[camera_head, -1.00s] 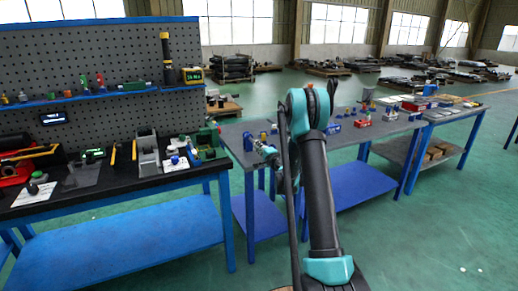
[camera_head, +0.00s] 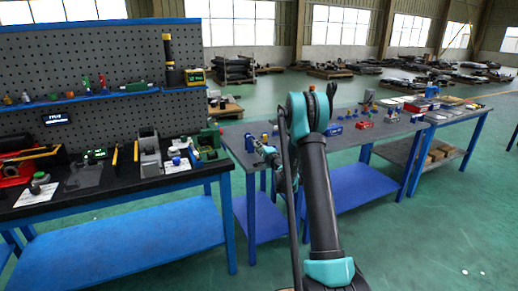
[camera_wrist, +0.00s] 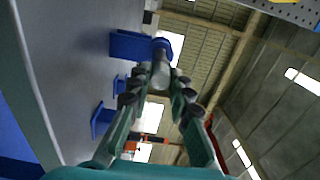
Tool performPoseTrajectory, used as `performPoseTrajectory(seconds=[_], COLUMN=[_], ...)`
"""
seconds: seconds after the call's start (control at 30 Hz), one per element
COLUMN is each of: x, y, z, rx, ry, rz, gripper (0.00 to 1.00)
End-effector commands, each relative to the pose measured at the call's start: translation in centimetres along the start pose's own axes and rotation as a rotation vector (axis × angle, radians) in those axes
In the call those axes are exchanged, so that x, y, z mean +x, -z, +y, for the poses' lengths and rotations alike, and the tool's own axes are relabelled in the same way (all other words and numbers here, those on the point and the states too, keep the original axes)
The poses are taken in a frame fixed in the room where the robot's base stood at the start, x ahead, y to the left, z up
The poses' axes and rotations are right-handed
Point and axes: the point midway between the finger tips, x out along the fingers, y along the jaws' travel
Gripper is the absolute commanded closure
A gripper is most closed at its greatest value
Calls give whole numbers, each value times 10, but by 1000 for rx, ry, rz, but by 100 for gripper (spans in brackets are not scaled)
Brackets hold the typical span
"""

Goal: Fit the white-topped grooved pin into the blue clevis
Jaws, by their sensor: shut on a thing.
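Just beyond the pin in the wrist view is a blue bracket with a rounded end, which looks like the blue clevis (camera_wrist: 128,45). The pin's far end overlaps the rounded end in the picture, and I cannot tell whether they touch or fit. In the head view, my gripper (camera_head: 272,157) is small and partly hidden by my arm, close to the blue clevis (camera_head: 249,143) at the near left of the grey table.
The grey table (camera_head: 232,138) carries other blue fixtures (camera_head: 333,130) and a red fixture (camera_head: 364,125) farther right. Two more blue brackets (camera_wrist: 103,121) show in the wrist view. A black-topped workbench (camera_head: 115,178) with a pegboard (camera_head: 90,62) stands at left. Open green floor lies at right.

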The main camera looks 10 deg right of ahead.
Motion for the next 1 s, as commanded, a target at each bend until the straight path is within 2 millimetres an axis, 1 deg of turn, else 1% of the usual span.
performPoseTrajectory(seconds=[1.0], x=[20], y=[0], z=[0], rx=[0], ry=[0], rz=[0], gripper=[100])
